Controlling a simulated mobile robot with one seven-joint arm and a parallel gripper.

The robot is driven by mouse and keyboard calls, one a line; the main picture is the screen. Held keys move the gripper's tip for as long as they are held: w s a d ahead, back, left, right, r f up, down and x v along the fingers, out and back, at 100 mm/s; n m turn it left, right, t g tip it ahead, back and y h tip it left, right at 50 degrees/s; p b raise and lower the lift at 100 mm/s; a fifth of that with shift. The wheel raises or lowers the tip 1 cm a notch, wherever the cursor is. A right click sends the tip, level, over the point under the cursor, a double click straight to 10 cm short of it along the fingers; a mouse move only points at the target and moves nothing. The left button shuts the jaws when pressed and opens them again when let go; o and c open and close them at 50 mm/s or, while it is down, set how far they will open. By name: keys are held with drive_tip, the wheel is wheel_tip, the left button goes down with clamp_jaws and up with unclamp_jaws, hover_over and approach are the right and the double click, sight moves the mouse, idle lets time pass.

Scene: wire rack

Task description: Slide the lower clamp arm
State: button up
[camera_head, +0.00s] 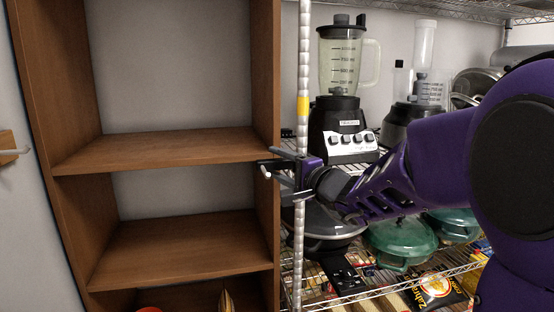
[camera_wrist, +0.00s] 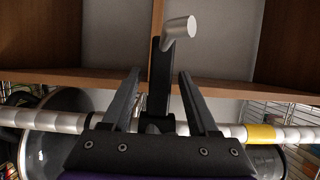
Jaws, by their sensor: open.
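A black clamp bar (camera_wrist: 159,75) with a silver cylindrical handle (camera_wrist: 180,30) at its end is in the middle of the wrist view. I cannot tell which part is the lower clamp arm. The bar crosses the silver rack post (camera_wrist: 60,121). My gripper (camera_wrist: 160,76) is open, with one finger on each side of the bar and a gap to each. In the head view my gripper (camera_head: 283,166) is at the post, and the silver handle (camera_head: 266,172) shows just left of it. Much of the clamp is hidden there by my gripper.
A brown wooden shelf unit (camera_head: 165,148) stands close on the left. The wire rack (camera_head: 375,295) on the right holds a blender (camera_head: 342,75), another appliance (camera_head: 410,115) and green-lidded pots (camera_head: 400,238). A yellow band (camera_head: 303,107) marks the post above my gripper.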

clamp_jaws()
idle(0.4)
idle(1.1)
